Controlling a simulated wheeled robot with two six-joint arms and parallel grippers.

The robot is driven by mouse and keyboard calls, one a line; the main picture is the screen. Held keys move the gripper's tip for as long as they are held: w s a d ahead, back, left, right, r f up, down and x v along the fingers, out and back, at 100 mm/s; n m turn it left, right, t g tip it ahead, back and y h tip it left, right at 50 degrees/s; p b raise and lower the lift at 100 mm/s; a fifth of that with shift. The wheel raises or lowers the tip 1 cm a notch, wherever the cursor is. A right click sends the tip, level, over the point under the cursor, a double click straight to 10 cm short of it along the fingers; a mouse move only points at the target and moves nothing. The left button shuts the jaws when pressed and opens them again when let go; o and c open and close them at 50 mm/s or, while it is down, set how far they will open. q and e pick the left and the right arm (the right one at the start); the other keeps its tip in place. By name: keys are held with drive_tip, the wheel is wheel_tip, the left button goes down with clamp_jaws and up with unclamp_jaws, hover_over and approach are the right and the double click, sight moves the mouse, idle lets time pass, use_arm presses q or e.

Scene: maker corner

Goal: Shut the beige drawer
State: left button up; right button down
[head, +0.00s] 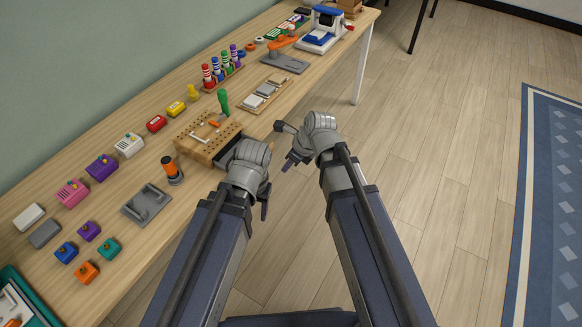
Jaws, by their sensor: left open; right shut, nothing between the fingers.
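My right gripper (291,161) is shut and empty, to the right of the unit, past the table's edge over the floor.
An orange-and-black cylinder (171,168) and a grey fixture (147,203) stand left of the unit. A green-handled tool (223,102) stands behind it, and a tray of grey blocks (266,94) lies beyond. The floor (430,150) to the right is clear.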

use_arm(q)
drive_tip(key=shift+f+b, duration=1.25)
drive_tip(key=shift+f, duration=0.55)
use_arm(e)
drive_tip(key=w+a+f, duration=0.3)
drive_tip(key=a, duration=0.1)
drive_tip(key=shift+w+a+f, duration=0.15)
drive_tip(key=shift+a+f, duration=0.15)
drive_tip(key=shift+w+a, duration=0.1)
drive_tip(key=w+a, duration=0.2)
drive_tip(key=a, duration=0.1)
drive_tip(key=w+a, duration=0.2)
drive_tip(key=a, duration=0.1)
drive_tip(key=w+a, duration=0.3)
drive_tip(key=a, duration=0.1)
drive_tip(key=shift+w, duration=0.1)
